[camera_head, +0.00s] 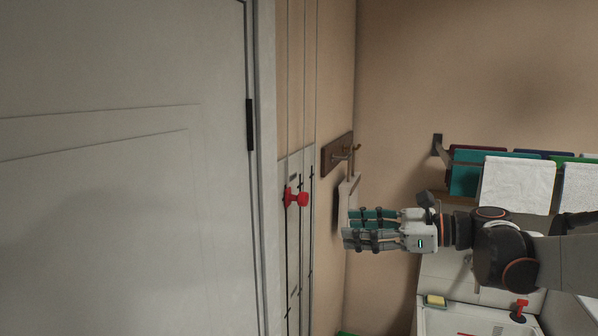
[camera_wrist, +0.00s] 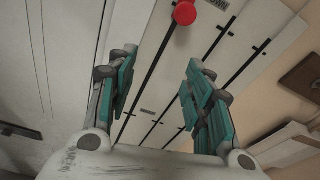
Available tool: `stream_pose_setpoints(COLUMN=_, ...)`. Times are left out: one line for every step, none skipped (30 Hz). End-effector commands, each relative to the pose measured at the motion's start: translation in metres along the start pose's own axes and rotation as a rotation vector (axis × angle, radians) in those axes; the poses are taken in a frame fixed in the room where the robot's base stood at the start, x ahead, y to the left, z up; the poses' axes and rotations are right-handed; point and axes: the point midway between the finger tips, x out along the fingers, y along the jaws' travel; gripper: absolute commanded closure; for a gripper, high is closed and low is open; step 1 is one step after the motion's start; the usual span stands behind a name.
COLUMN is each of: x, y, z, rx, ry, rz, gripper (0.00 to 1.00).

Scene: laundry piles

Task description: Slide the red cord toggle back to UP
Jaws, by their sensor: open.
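The red cord toggle (camera_head: 296,198) sits on a narrow pale wall panel (camera_head: 293,240) beside the door frame. In the wrist view the toggle's round red knob (camera_wrist: 185,13) is at the top, near a label that appears to read DOWN (camera_wrist: 217,4). A dark slot runs from it down the panel, and a smaller label (camera_wrist: 147,112) lies lower, too small to read. My gripper (camera_head: 350,230) is to the right of the toggle and lower, apart from it. Its teal-padded fingers (camera_wrist: 160,90) are open and empty, with the panel seen between them.
A white door (camera_head: 120,200) fills the left. A wooden hook board (camera_head: 337,153) is on the wall just above my gripper. A rack with folded towels (camera_head: 517,184) stands at right, above a white surface with a yellow sponge (camera_head: 435,300) and another red-knobbed part (camera_head: 520,308).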

Motion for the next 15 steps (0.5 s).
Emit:
stream_pose_setpoints(x=-0.008, y=-0.013, z=0.017, rx=0.056, ry=-0.045, rz=-0.003, gripper=0.53)
stream_pose_setpoints(x=-0.011, y=-0.017, z=0.022, rx=0.087, ry=-0.07, rz=-0.001, gripper=0.53)
stream_pose_setpoints(x=-0.015, y=-0.022, z=0.028, rx=0.12, ry=-0.097, rz=-0.001, gripper=0.53)
stream_pose_setpoints(x=-0.017, y=-0.025, z=0.031, rx=0.141, ry=-0.114, rz=0.001, gripper=0.53)
stream_pose_setpoints(x=-0.019, y=-0.028, z=0.033, rx=0.157, ry=-0.127, rz=0.004, gripper=0.53)
stream_pose_setpoints(x=-0.02, y=-0.029, z=0.036, rx=0.173, ry=-0.142, rz=0.006, gripper=0.53)
stream_pose_setpoints(x=-0.021, y=-0.03, z=0.037, rx=0.181, ry=-0.148, rz=0.007, gripper=0.53)
stream_pose_setpoints(x=-0.02, y=-0.031, z=0.038, rx=0.187, ry=-0.152, rz=0.008, gripper=0.53)
stream_pose_setpoints(x=-0.019, y=-0.031, z=0.038, rx=0.191, ry=-0.156, rz=0.009, gripper=0.53)
stream_pose_setpoints(x=-0.017, y=-0.031, z=0.038, rx=0.193, ry=-0.157, rz=0.01, gripper=0.53)
stream_pose_setpoints(x=-0.014, y=-0.031, z=0.039, rx=0.193, ry=-0.157, rz=0.01, gripper=0.53)
stream_pose_setpoints(x=-0.009, y=-0.031, z=0.039, rx=0.192, ry=-0.156, rz=0.01, gripper=0.53)
stream_pose_setpoints(x=-0.005, y=-0.031, z=0.04, rx=0.192, ry=-0.156, rz=0.011, gripper=0.53)
stream_pose_setpoints(x=0.0, y=-0.031, z=0.041, rx=0.191, ry=-0.156, rz=0.012, gripper=0.53)
stream_pose_setpoints(x=0.007, y=-0.031, z=0.042, rx=0.191, ry=-0.155, rz=0.012, gripper=0.53)
